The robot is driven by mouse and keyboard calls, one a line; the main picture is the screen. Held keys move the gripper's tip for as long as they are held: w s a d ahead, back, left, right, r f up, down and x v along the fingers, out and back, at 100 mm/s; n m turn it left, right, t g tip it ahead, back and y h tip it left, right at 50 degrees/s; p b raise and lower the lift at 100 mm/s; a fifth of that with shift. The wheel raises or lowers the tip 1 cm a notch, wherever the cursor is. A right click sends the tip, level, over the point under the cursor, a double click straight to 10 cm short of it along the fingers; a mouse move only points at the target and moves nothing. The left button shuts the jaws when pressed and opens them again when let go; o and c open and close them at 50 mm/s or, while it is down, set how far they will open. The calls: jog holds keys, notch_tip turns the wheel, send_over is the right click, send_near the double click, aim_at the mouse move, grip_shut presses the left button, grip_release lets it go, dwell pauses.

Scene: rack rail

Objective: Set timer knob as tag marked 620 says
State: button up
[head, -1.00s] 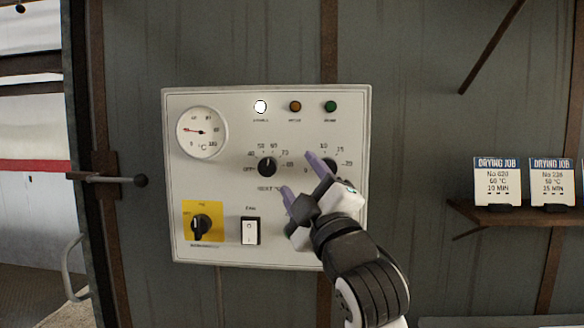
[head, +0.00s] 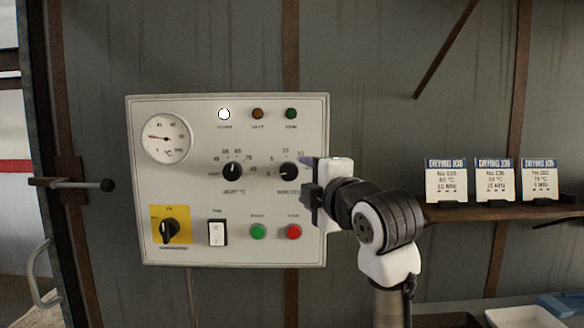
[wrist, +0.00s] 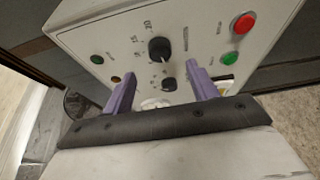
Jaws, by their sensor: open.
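The timer knob (head: 288,172), black with a white pointer, is on the right of the white panel's dial row. Its pointer points left, at about the 0 mark. It also shows in the wrist view (wrist: 160,48), just beyond my fingertips, its pointer toward the picture's bottom. My gripper (head: 308,178) is open and empty at the panel's right side, beside the knob. In the wrist view its purple fingers (wrist: 161,70) are spread, and nothing is between them at the tips. The tag marked 620 (head: 445,182) is leftmost on the shelf and reads 60 °C, 10 MIN.
The heat knob (head: 233,171) is left of the timer knob. Green (head: 258,231) and red (head: 293,231) buttons are below. A fan switch (head: 216,233) and yellow-backed rotary switch (head: 170,230) are lower left. Two other tags (head: 494,181) (head: 540,180) share the shelf (head: 470,213).

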aim_at(291, 174)
jog(key=p+x, duration=0.2)
jog(key=x, duration=0.5)
jog(key=shift+w, duration=0.1)
jog(key=c, duration=1)
